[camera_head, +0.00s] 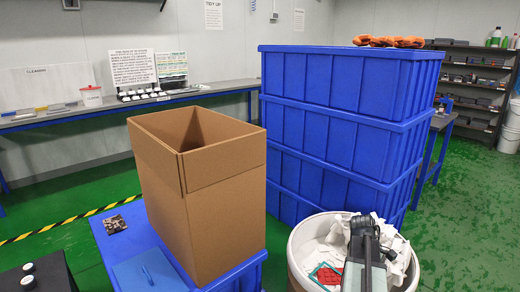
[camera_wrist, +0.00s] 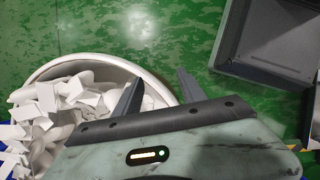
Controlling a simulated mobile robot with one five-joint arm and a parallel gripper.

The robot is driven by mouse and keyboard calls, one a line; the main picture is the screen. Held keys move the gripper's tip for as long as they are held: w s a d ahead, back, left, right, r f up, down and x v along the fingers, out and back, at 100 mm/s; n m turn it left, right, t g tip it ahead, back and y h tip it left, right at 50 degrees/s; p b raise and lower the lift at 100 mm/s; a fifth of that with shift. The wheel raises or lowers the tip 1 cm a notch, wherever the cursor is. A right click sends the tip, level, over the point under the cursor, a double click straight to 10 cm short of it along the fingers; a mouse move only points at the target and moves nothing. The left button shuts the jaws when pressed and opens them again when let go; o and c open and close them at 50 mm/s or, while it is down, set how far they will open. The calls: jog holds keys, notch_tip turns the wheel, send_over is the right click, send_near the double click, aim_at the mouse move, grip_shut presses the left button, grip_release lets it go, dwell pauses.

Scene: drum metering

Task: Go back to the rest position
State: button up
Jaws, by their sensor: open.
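My gripper (camera_wrist: 160,92) is open in the wrist view, its two dark fingers spread apart with nothing between them. The fingers show over the rim of a pale round drum (camera_wrist: 105,62) and the green floor beside it. In the head view my gripper and arm (camera_head: 366,240) extend over the same drum (camera_head: 298,246) at the lower right. White scraps (camera_wrist: 40,125) fill the drum, and a red piece with a teal edge (camera_head: 326,274) lies among them in the head view. My arm hides part of the drum's contents.
An open cardboard box (camera_head: 225,215) stands on a blue crate left of the drum. Stacked blue crates (camera_head: 340,85) rise behind the drum. A dark tray (camera_wrist: 235,62) is at the right of the wrist view. Green floor (camera_head: 460,220) is clear at the right.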

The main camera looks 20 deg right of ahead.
jog(key=w+a+f+n+t+b, duration=0.1)
jog(key=w+a+f+n+b, duration=0.15)
jog(key=w+a, duration=0.6)
jog(key=w+a+f+n+t+b, duration=0.1)
jog(key=w+a+f+b, duration=0.3)
jog(key=a, duration=0.7)
jog(key=w+a+f+m+t+y+b, duration=0.1)
jog(key=w+a+f+m, duration=0.3)
jog(key=a, duration=0.9)
jog(key=w+a+r+m+t+y, duration=0.1)
jog(key=a+m, duration=0.4)
jog(key=a, duration=0.8)
notch_tip(320, 180, up, 29)
jog(key=p, duration=2.9)
jog(key=shift+r, duration=0.15)
